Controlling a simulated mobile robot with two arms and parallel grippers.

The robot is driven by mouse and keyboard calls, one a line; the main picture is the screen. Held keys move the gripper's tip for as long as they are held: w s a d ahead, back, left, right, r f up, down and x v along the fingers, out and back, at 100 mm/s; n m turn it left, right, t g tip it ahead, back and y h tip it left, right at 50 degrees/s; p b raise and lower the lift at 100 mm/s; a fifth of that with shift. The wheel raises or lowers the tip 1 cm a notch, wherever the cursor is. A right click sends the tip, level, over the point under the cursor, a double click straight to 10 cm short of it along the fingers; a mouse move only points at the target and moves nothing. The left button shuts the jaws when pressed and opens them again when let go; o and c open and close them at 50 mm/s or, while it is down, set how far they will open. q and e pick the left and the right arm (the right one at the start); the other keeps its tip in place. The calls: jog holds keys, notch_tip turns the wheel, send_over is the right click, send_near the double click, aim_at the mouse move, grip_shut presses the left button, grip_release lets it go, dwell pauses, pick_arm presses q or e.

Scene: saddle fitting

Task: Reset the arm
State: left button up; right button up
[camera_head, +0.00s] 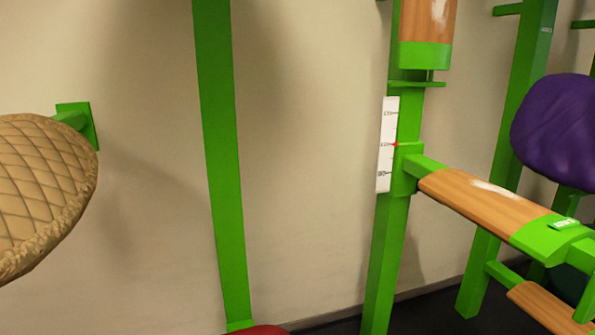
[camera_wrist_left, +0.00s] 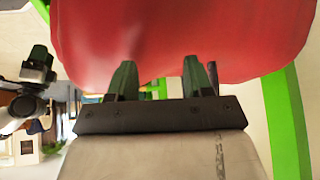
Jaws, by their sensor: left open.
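My left gripper (camera_wrist_left: 160,65) shows only in the left wrist view. Its two dark fingers stand apart, open, with nothing held between them. A large smooth red rounded thing (camera_wrist_left: 180,35) fills the top of that view, just beyond and behind the fingertips. I cannot tell whether the fingers touch it. A sliver of a red thing (camera_head: 258,330) also shows at the bottom edge of the head view. Neither gripper is in the head view.
A tan quilted saddle-like pad (camera_head: 40,190) juts from a green wall bracket at the left. A green post (camera_head: 222,150) stands against the wall.

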pick_arm(q)
jog(key=s+f+n+g+y, duration=0.3)
jog(key=s+f+n+y, duration=0.3)
jog(key=s+f, duration=0.85)
jog(key=s+a+n+g+h+p, duration=0.1)
jog(key=s+a+p, duration=0.2)
jog(key=s+p, duration=1.1)
jog(key=shift+f+p, duration=0.15)
jog(key=shift+p, duration=0.6)
pick_arm(e)
jog(key=s+d+r+g, duration=0.1)
jog(key=s+d, duration=0.1)
jog(key=s, duration=1.3)
jog(key=shift+s+d+r, duration=0.15)
jog(key=shift+d, duration=0.25)
pick_arm(q)
jog(key=shift+a, duration=0.1)
